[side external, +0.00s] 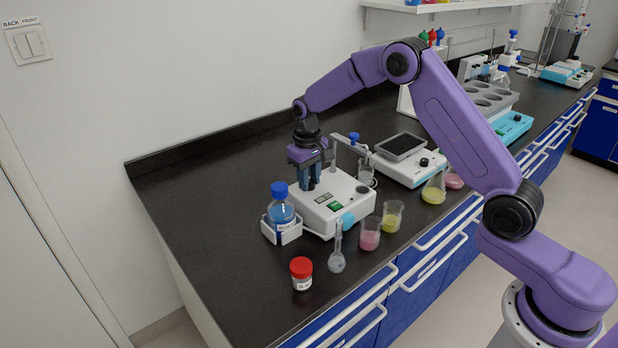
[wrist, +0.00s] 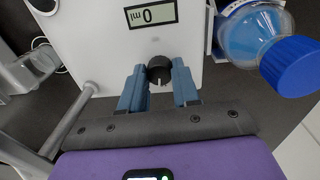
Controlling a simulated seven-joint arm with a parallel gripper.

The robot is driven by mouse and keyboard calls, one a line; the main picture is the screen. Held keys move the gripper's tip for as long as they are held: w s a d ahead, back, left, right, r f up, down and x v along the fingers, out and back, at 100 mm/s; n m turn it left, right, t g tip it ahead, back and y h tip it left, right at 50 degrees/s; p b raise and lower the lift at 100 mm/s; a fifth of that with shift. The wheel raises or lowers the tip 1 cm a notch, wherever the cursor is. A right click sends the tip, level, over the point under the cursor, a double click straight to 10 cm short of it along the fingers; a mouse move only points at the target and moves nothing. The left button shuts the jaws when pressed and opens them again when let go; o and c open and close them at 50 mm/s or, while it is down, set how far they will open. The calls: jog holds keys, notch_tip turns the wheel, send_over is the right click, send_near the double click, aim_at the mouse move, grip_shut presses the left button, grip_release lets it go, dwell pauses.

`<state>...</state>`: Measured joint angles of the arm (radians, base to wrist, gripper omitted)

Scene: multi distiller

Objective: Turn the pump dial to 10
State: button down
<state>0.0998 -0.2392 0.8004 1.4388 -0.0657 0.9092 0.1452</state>
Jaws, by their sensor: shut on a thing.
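The pump is a white box (side external: 352,203) on the dark bench in the side external view, with a green switch on its front. In the wrist view its top panel (wrist: 95,35) shows a display (wrist: 151,13) reading 0 ml, upside down. The black pump dial (wrist: 159,70) sits below the display, its white mark toward the picture's bottom. My gripper (wrist: 159,85) points down over the pump, its blue fingers on either side of the dial and shut on it. In the side external view my gripper (side external: 312,178) hides the dial.
A blue-capped bottle (side external: 281,209) in a white holder stands beside the pump. A red-capped jar (side external: 301,273), a flask (side external: 337,250) and beakers (side external: 370,236) stand in front. The bench's left part is clear.

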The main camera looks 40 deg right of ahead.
jog(key=shift+n, duration=0.8)
jog(key=c, duration=0.8)
grip_release()
jog(key=shift+r, duration=0.1)
jog(key=r, duration=1.7)
jog(key=shift+s+a+r, duration=0.1)
jog(key=shift+a+r, duration=0.05)
jog(key=shift+a, duration=0.25)
